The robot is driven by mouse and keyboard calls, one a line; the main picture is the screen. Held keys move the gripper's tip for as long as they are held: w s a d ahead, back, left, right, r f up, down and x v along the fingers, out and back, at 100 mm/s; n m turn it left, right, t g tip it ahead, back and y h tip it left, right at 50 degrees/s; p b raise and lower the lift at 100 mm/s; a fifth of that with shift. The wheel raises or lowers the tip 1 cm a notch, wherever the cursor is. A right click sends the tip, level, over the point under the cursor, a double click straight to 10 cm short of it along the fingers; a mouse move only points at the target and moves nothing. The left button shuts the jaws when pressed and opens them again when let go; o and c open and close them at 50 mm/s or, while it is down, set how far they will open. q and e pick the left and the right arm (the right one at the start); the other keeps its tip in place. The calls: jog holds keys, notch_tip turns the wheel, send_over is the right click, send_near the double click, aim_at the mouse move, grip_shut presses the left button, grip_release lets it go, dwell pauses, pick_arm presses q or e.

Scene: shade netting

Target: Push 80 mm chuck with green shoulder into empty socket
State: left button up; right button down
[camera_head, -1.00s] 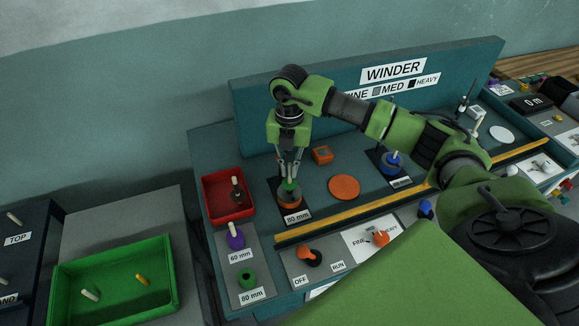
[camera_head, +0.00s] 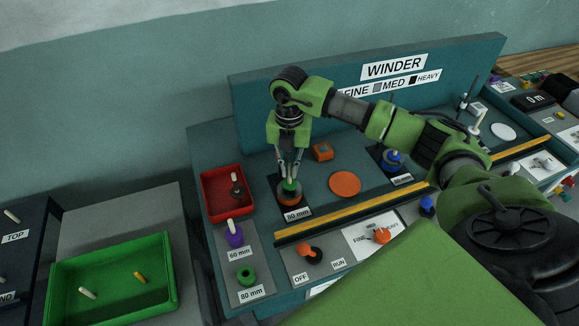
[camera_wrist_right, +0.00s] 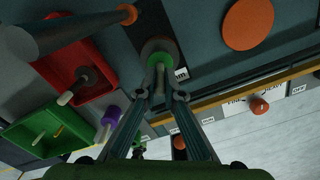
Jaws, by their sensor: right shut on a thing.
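My right gripper (camera_head: 290,178) points down from above and is shut on the chuck's pale handle. In the right wrist view the green shoulder (camera_wrist_right: 160,60) sits just beyond the fingertips (camera_wrist_right: 160,92), over a grey round base. I cannot tell how deep the chuck is seated, as its lower part is hidden. My left gripper is not in view.
A red tray (camera_head: 206,209) stands left of the socket. A purple chuck (camera_head: 235,238) and a green ring-shaped holder (camera_head: 246,273) are in front of it. An orange disc (camera_head: 345,184) and a blue chuck (camera_head: 393,160) lie right. A yellow rail (camera_head: 330,225) crosses the front.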

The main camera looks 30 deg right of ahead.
jog(key=shift+f+b, duration=0.35)
jog(key=shift+f, duration=0.2)
jog(key=shift+f, duration=0.3)
jog(key=c, duration=2.1)
grip_release()
jog(key=shift+r, duration=0.35)
notch_tip(320, 180, up, 11)
jog(key=shift+r, duration=0.2)
